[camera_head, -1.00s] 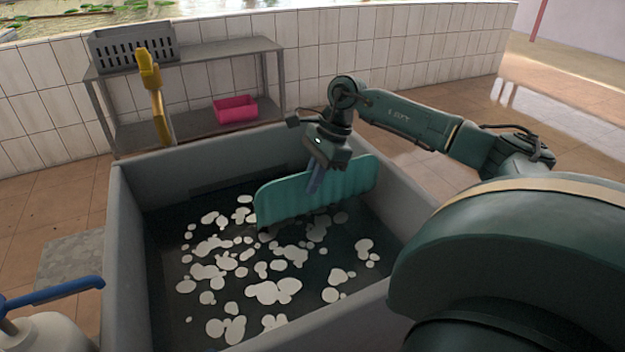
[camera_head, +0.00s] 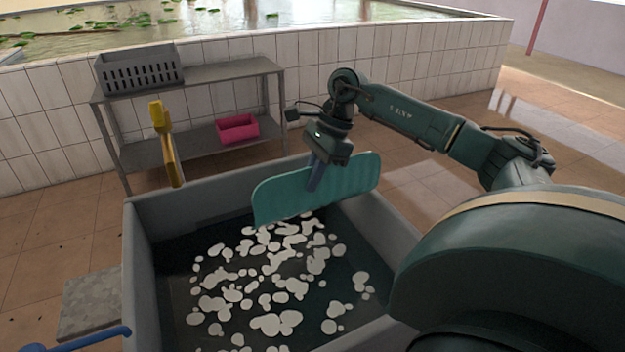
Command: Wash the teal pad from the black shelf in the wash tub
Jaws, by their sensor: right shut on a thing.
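The teal pad (camera_head: 340,185) is a ribbed, upright sheet with rounded corners. My right gripper (camera_head: 315,178) is shut on it near its upper edge and holds it over the far part of the wash tub. The grey wash tub (camera_head: 190,207) holds dark water with many white foam patches (camera_head: 270,270) on it. The pad's lower edge appears to be above the water; the exact gap is hard to tell. The black shelf is not recognisable in this view. My left gripper is not in view.
A grey metal rack (camera_head: 235,70) by the tiled wall carries a grey crate (camera_head: 140,72) on top and a pink bin (camera_head: 237,128) below. A yellow object (camera_head: 165,140) stands at the tub's far left edge. A blue handle (camera_head: 90,342) shows at lower left.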

